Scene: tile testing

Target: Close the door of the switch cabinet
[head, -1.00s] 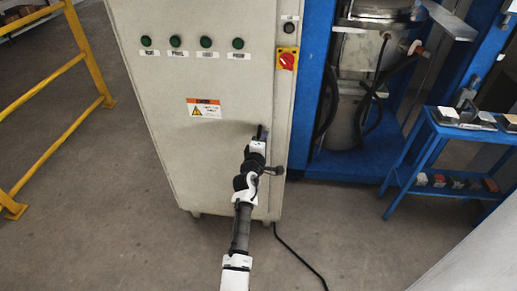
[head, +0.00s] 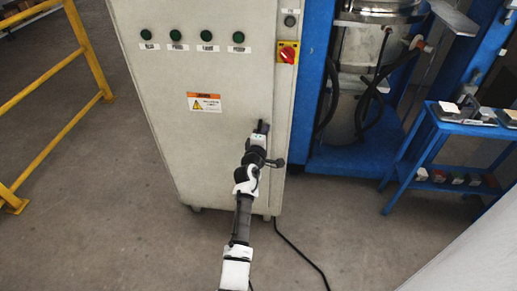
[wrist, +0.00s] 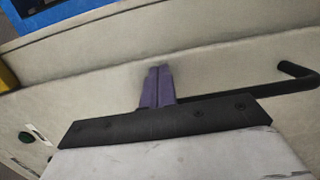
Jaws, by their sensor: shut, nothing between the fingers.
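The switch cabinet (head: 170,80) is a tall beige cabinet in the middle of the head view. Its door (head: 215,135) carries a row of green buttons and a warning label. The door looks flush or nearly flush with the frame strip at its right edge; I cannot tell whether it is latched. My gripper (wrist: 157,72) is shut and empty, its purple fingertips at or very near the door face. The black door handle (wrist: 297,70) shows beside the fingers in the wrist view and runs partly behind the gripper body. In the head view my arm covers part of that area.
A red and yellow rotary switch (head: 287,54) is on the frame strip right of the door. A blue machine frame (head: 345,163) and a blue shelf cart (head: 430,150) stand to the right. A yellow railing (head: 92,65) is at the left. A black cable (head: 300,256) lies on the floor.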

